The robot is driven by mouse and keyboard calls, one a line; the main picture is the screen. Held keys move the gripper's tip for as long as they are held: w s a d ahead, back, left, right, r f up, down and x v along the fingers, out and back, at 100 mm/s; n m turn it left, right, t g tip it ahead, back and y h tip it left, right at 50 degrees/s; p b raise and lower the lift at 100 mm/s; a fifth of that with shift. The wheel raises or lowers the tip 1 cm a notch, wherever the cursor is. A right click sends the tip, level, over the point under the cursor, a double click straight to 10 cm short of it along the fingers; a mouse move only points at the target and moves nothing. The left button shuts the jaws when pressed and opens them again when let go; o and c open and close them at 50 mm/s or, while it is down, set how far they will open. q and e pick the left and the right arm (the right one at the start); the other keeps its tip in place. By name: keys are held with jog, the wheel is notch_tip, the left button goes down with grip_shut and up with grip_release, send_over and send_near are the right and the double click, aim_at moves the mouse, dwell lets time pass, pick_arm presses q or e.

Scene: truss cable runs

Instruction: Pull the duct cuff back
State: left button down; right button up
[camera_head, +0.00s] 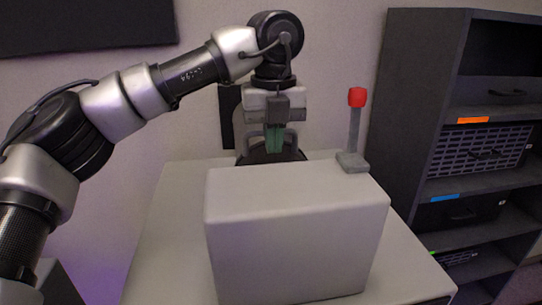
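My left gripper (273,137) points down behind the large light grey box (295,245) on the table. A dull green piece shows at its fingertips; I cannot tell whether it is finger padding or something held, nor whether the fingers are open or shut. A dark rounded shape (292,154) lies just below and behind the gripper, mostly hidden by the box. I cannot tell whether it is the duct cuff, and no cuff shows clearly elsewhere. My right gripper is not in view.
A grey post with a red top (356,97) stands on a grey base at the box's back right. A dark shelf unit (415,110) with bins and orange and blue labels stands at the right. The pale table (165,240) is bare left of the box.

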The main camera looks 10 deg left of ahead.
pick_arm(q)
jog(key=shift+w+a+p, duration=0.3)
jog(key=shift+w+p, duration=0.1)
jog(key=shift+w, duration=0.3)
notch_tip(320, 180, up, 9)
jog(key=s+p, duration=0.1)
jog(key=p, duration=0.4)
jog(key=shift+s+d+p, duration=0.2)
jog(key=shift+d+p, duration=0.1)
jog(key=shift+p, duration=0.05)
